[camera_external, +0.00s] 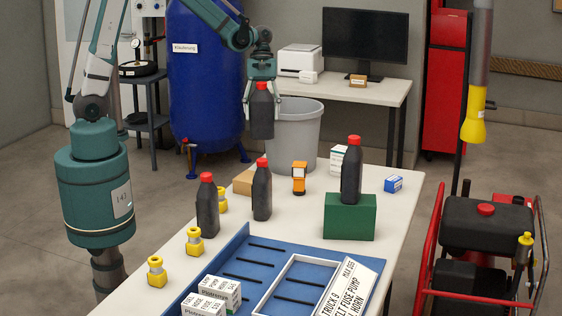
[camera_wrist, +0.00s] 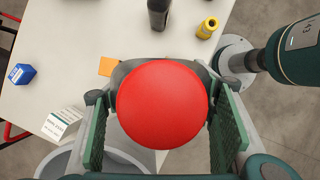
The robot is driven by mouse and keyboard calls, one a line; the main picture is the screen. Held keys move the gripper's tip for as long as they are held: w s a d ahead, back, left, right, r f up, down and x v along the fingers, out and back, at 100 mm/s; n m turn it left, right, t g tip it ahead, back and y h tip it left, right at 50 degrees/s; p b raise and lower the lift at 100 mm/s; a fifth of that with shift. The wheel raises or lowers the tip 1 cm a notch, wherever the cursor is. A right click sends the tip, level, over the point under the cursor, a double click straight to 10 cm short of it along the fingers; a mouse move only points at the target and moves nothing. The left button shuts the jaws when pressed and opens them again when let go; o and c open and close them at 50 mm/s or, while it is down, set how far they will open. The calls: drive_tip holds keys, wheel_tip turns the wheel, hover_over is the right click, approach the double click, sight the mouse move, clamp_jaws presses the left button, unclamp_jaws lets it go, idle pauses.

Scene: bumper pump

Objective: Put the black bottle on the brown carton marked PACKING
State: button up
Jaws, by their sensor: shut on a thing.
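My gripper (camera_external: 262,98) is shut on a black bottle (camera_external: 262,122) with a red cap. It holds the bottle upright in the air near the table's far edge, in front of the grey bin. In the wrist view the red cap (camera_wrist: 162,104) sits between both fingers and hides most of the bottle. A brown carton (camera_external: 243,183) lies on the white table, below and left of the held bottle, partly hidden by standing bottles.
Two black bottles (camera_external: 207,208) (camera_external: 262,192) stand on the white table (camera_external: 300,222); another (camera_external: 350,172) stands on a green box (camera_external: 349,216). An orange device (camera_external: 299,178), a blue box (camera_external: 393,184), yellow fittings (camera_external: 195,241) and a blue tray (camera_external: 245,262) are nearby. The grey bin (camera_external: 296,135) stands behind.

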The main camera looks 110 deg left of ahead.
sight(251, 128)
drive_tip(key=s+d, duration=0.2)
drive_tip(key=s, duration=0.1)
drive_tip(key=shift+s+f, duration=0.1)
drive_tip(key=shift+s, duration=0.1)
drive_tip(key=shift+s+d+f, duration=0.1)
drive_tip(key=shift+s+f, duration=0.05)
drive_tip(key=shift+s, duration=0.05)
drive_tip(key=shift+w+f, duration=0.1)
drive_tip(key=shift+f, duration=2.3)
drive_tip(key=shift+f, duration=0.1)
drive_tip(key=shift+f, duration=2.8)
drive_tip(key=shift+f, duration=0.1)
drive_tip(key=shift+f, duration=2)
drive_tip(key=shift+f+b, duration=0.2)
drive_tip(key=shift+b, duration=0.3)
